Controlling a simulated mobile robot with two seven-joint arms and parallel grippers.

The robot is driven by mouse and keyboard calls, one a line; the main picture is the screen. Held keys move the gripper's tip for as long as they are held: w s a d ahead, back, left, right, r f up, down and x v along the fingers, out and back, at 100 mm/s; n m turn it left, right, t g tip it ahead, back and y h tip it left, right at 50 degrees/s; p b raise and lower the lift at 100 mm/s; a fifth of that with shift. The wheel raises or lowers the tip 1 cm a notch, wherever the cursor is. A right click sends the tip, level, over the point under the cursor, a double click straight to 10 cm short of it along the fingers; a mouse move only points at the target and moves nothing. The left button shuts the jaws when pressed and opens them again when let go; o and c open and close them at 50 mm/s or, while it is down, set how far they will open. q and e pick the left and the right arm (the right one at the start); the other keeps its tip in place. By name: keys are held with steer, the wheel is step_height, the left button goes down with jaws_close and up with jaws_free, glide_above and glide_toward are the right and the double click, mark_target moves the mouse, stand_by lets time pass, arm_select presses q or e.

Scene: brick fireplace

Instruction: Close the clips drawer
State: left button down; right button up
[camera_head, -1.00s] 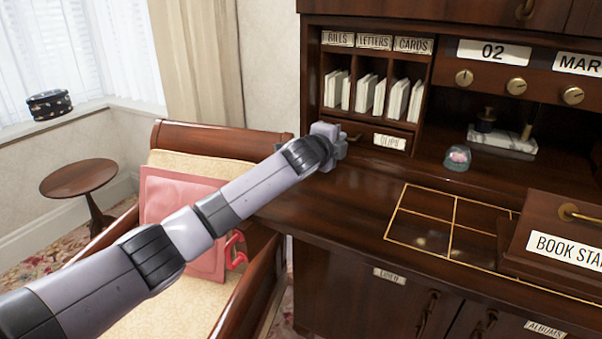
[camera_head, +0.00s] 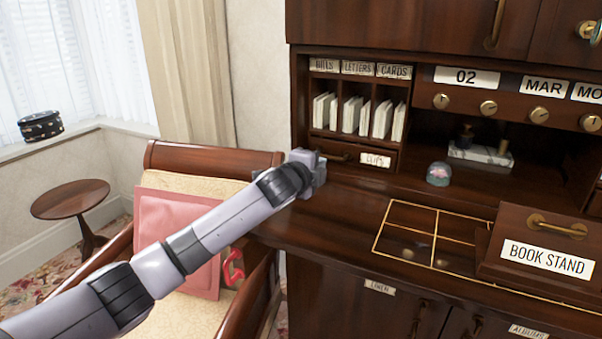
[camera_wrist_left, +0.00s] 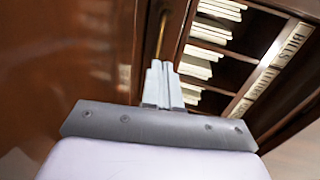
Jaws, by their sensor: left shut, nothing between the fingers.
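The clips drawer (camera_head: 342,153) is the small dark wooden drawer below the letter slots in the desk hutch, with a white label (camera_head: 376,160) and a brass pull. Its front looks nearly flush with the hutch, but I cannot tell whether it is fully in. My left gripper (camera_head: 319,168) is at the left end of the drawer front, close to it; contact is unclear. In the left wrist view the gripper's fingers (camera_wrist_left: 162,84) are shut and empty, pointing at dark wood by the brass pull (camera_wrist_left: 161,36). My right gripper is not in view.
Slots with white cards (camera_head: 362,115) sit above the drawer. A snow globe (camera_head: 439,174) and a book stand box (camera_head: 520,225) are on the desk to the right. A chair (camera_head: 212,158) with a pink cushion stands left, below my arm.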

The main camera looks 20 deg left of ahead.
arm_select(q)
steer(key=shift+s+a, duration=0.1)
steer(key=shift+s, duration=0.35)
steer(key=shift+v, duration=3.5)
steer(key=shift+r, duration=0.1)
